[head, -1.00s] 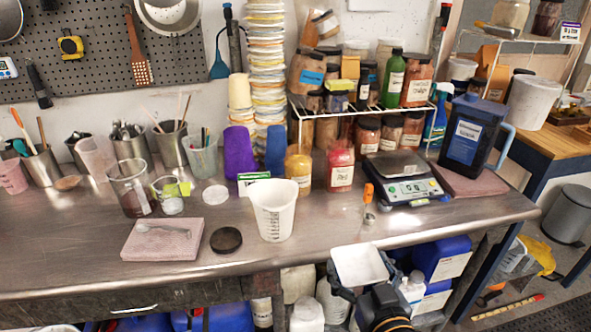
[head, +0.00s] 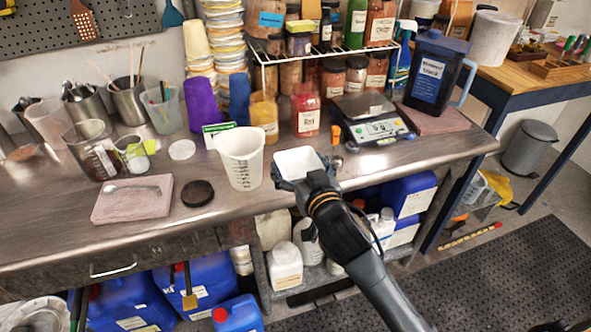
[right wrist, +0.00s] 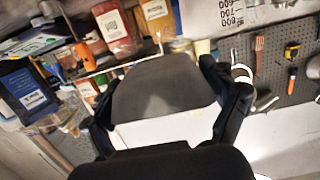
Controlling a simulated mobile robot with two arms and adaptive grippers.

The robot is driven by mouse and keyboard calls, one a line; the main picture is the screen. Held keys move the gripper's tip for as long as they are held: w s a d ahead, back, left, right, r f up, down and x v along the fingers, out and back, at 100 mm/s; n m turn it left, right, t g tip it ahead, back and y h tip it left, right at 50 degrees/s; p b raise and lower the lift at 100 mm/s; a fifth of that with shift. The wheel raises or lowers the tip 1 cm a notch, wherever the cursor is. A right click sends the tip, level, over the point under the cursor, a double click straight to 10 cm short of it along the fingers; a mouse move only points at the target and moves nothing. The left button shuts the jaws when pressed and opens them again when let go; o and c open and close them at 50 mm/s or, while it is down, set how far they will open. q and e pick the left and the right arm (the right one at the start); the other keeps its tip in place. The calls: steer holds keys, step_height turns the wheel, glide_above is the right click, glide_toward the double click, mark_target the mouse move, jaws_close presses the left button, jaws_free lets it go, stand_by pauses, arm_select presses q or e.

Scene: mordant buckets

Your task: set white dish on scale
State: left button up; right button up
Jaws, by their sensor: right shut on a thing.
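The white dish (head: 299,162) is a square, shallow dish in my right gripper (head: 302,178), which is shut on it. It is held near the bench's front edge, right of the white measuring beaker and left of the scale. In the right wrist view the dish (right wrist: 165,135) fills the space between the two dark fingers (right wrist: 165,110). The scale (head: 376,128) stands on the bench at the right, with a bare metal pan (head: 362,105) and a lit display. My left gripper does not show.
A white measuring beaker (head: 240,160) stands just left of the dish. A red-powder jar (head: 305,112) stands behind, and a blue jug (head: 436,75) right of the scale. A wire shelf (head: 330,50) rises behind.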

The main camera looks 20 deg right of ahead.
steer(key=w+f, duration=0.1)
steer(key=w, duration=0.1)
steer(key=w+d+f, duration=0.1)
steer(key=w, duration=0.2)
steer(key=w+d+f+p, duration=0.1)
steer(key=w, duration=0.2)
steer(key=shift+f, duration=0.3)
steer(key=w+f, duration=0.2)
steer(key=w+d+f, duration=0.1)
steer(key=w+f, duration=0.1)
steer(key=shift+f, duration=0.25)
steer(key=shift+w+f, duration=0.35)
steer(key=shift+f, duration=0.05)
steer(key=f, duration=0.3)
steer(key=shift+w+d+f, duration=0.1)
steer(key=shift+w+f, duration=0.2)
steer(key=shift+w, duration=0.1)
steer(key=shift+f, duration=0.15)
steer(key=o, duration=0.6)
